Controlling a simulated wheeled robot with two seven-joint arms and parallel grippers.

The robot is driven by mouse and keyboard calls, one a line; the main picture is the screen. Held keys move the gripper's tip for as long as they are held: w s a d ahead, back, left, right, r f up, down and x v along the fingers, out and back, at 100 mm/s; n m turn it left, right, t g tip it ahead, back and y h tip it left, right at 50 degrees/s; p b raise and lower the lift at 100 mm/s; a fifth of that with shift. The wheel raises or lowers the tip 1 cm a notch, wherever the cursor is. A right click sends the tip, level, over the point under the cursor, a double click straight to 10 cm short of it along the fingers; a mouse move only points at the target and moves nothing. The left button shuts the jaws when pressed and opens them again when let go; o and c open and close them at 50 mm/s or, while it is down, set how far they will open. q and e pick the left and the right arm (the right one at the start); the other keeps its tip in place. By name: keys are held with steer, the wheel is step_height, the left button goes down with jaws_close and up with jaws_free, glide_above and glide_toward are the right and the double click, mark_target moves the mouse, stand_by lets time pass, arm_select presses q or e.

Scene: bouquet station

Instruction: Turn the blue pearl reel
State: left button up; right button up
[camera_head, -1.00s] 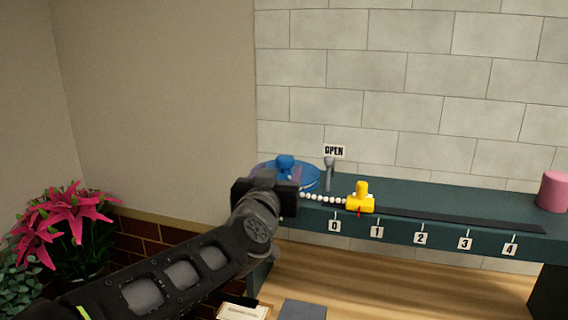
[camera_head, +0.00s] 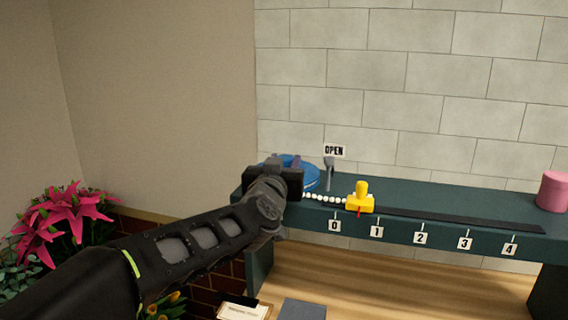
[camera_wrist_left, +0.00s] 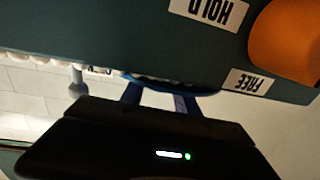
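The blue pearl reel (camera_head: 311,176) lies flat at the left end of the dark green shelf, partly hidden behind my left gripper. The reel's knob is hidden at the fingers. In the left wrist view the fingers (camera_wrist_left: 158,98) reach up apart beside the shelf edge; no grip on the knob shows. My right gripper is out of view.
The shelf (camera_head: 450,205) carries a numbered track and a pink cylinder (camera_head: 554,191). An orange thing (camera_wrist_left: 288,42) sits near HOLD and FREE labels. Pink flowers (camera_head: 65,215) stand left.

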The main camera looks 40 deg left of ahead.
arm_select(q)
jaws_close()
stand_by(0.3)
